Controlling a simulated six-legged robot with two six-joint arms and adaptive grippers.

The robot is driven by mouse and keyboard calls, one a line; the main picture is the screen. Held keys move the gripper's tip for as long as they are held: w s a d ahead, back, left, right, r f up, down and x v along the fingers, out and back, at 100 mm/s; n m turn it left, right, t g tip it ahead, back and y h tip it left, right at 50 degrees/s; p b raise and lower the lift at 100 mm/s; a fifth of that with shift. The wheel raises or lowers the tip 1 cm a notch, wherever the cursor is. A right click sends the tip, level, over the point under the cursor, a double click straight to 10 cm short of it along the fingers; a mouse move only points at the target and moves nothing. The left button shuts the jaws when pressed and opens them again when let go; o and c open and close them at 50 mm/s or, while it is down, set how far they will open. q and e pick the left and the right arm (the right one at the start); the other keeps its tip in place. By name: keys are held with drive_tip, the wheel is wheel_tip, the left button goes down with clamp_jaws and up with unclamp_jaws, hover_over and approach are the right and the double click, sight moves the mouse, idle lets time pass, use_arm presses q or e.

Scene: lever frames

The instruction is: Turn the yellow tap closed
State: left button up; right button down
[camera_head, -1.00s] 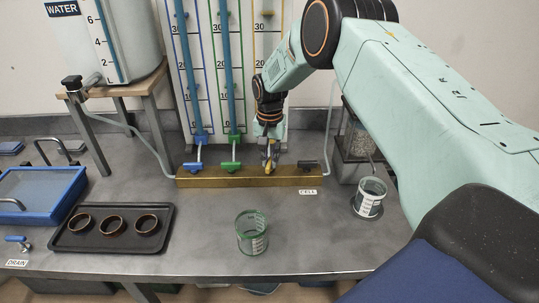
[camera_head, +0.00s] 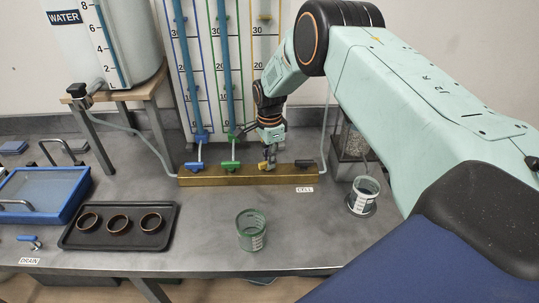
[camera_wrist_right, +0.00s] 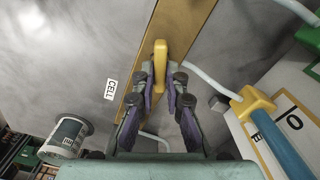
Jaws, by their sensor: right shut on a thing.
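The yellow tap (camera_head: 263,166) sits on the brass-coloured bar (camera_head: 225,181), third from the left. In the right wrist view its yellow handle (camera_wrist_right: 160,56) reaches in between my fingertips, at a slight angle to the bar's length. My right gripper (camera_head: 269,153) is shut on the handle from above; it also shows in the right wrist view (camera_wrist_right: 161,80). In the head view the fingers hide part of the handle. My left gripper is not in view.
A blue tap (camera_head: 193,166) and a green tap (camera_head: 230,165) stand left on the bar, a black tap (camera_head: 305,163) right. A green-rimmed beaker (camera_head: 251,230) stands in front, another beaker (camera_head: 362,195) right. A dark tray (camera_head: 72,238) holds rings at left.

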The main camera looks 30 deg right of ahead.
drive_tip(key=shift+r+m+p, duration=0.15)
drive_tip(key=shift+m+p, duration=0.4)
drive_tip(key=shift+m, duration=1.65)
drive_tip(key=shift+w+a, duration=0.1)
drive_tip(key=c, duration=1.4)
unclamp_jaws()
wheel_tip(320, 180, up, 12)
drive_tip(key=shift+f, duration=0.1)
drive_tip(key=shift+s, duration=0.2)
